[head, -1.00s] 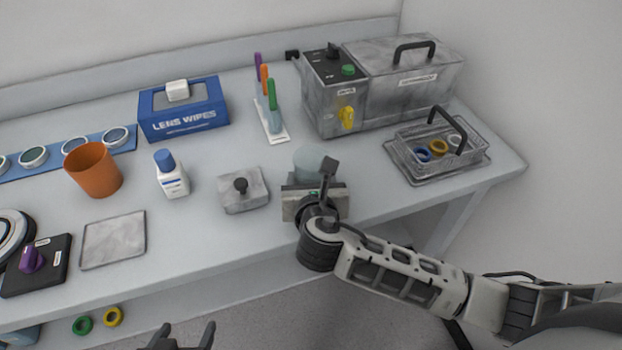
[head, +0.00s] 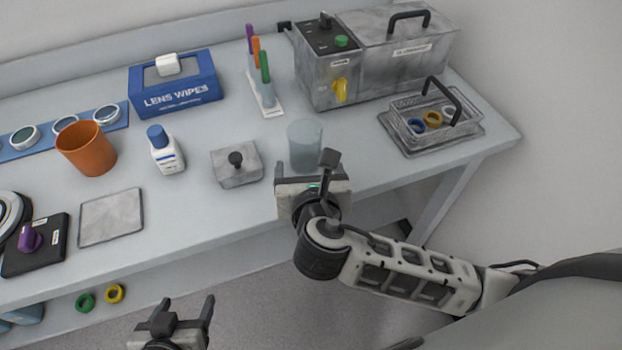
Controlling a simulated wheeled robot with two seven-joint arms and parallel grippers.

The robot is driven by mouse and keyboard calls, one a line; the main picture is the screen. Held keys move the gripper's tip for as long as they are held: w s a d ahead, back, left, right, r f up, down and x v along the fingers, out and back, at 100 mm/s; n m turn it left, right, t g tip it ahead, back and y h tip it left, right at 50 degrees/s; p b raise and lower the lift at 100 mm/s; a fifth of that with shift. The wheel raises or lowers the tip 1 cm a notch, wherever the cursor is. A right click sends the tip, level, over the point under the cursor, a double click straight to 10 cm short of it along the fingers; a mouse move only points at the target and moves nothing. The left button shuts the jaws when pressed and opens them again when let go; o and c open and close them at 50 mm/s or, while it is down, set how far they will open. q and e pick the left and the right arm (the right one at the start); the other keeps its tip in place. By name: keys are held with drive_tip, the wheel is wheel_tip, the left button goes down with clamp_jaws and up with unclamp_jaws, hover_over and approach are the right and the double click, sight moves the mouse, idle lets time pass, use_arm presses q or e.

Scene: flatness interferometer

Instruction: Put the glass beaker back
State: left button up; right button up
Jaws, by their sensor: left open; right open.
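The glass beaker (head: 305,143) is a pale, bluish, see-through cylinder. It stands upright on the bench near the front edge, right of a small grey block with a black knob. My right gripper (head: 314,181) is just in front of the beaker at the bench's front edge. My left gripper (head: 180,310) is open and empty, low in front of the bench, over the floor.
The grey knobbed block (head: 236,165) sits close left of the beaker. Farther left are a white bottle (head: 167,154) and an orange cup (head: 87,150). A wire basket (head: 436,112) on a tray and a grey machine (head: 378,62) stand to the right. Bare bench lies right of the beaker.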

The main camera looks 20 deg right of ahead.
drive_tip(key=v, duration=0.5)
drive_tip(key=shift+s, duration=0.2)
drive_tip(key=s+d+f+m+g+y, duration=0.1)
drive_tip(key=s+d+f+m+g, duration=0.3)
drive_tip(key=m, duration=0.7)
drive_tip(key=s+d+f+m+g+y, duration=0.15)
drive_tip(key=s+m, duration=0.35)
drive_tip(key=m, duration=0.5)
drive_tip(key=s+d+f+m+g+y, duration=0.15)
drive_tip(key=s+d+m+g, duration=0.3)
drive_tip(key=m, duration=0.65)
drive_tip(key=w+a+f+n+t+y, duration=0.1)
drive_tip(key=w+a+f+t, duration=0.5)
drive_tip(key=f, duration=0.3)
drive_tip(key=shift+t+y, duration=0.3)
drive_tip(key=shift+t, duration=0.2)
drive_tip(key=shift+w+f, duration=0.1)
drive_tip(key=shift+f, duration=0.05)
